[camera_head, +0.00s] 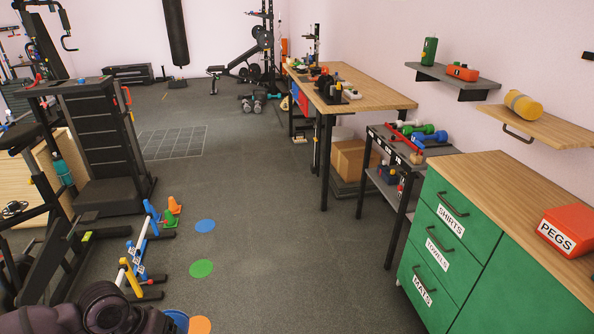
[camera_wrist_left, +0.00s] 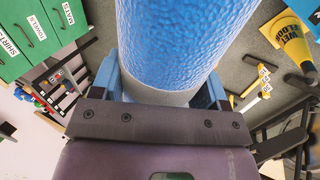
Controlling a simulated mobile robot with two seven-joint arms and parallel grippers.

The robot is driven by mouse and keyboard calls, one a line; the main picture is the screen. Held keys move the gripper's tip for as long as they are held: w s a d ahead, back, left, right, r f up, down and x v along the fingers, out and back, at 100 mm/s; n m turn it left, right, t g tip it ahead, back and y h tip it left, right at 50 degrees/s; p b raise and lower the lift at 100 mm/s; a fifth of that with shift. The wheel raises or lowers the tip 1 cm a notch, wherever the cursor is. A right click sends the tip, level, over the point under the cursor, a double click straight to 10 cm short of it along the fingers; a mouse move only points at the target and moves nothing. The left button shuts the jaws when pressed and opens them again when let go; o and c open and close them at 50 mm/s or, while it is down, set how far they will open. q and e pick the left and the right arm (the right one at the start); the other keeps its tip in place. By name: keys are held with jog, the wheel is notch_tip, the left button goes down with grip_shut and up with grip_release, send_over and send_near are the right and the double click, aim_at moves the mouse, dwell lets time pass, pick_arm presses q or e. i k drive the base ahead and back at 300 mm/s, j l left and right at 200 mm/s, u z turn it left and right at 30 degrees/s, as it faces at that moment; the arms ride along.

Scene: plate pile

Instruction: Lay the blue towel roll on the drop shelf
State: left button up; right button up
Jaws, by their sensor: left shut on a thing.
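A blue, rough-textured roll (camera_wrist_left: 180,40), which looks like the blue towel roll, fills the top middle of the left wrist view; its end nearest the wrist is pale grey. My left gripper (camera_wrist_left: 162,84) is shut on it, one blue finger on each side. The roll's far end runs out of that view. In the head view a wooden shelf (camera_head: 560,131) with a dark handle under its front edge is on the right wall; it looks like the drop shelf. A yellow roll (camera_head: 523,104) lies on its left part; bare wood shows to the right. My right gripper is in neither view.
Below the shelf stands a green drawer cabinet (camera_head: 507,303) with a wooden top, a red PEGS box (camera_head: 570,229) on it. A grey wall shelf (camera_head: 487,84) holds a green bottle-like item and an orange box. Small hurdles (camera_head: 140,250) and cones stand on the floor at left; mid-floor is clear.

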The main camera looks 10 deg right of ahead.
aim_at(552, 129)
jog(key=i+z, duration=0.25)
jog(key=i, duration=0.85)
jog(key=i+j, duration=0.1)
jog(key=i, duration=1.05)
jog(key=i+z, duration=0.2)
jog(key=z, duration=0.2)
jog(key=i+z, duration=0.2)
jog(key=z, duration=2.65)
jog(key=k, duration=0.05)
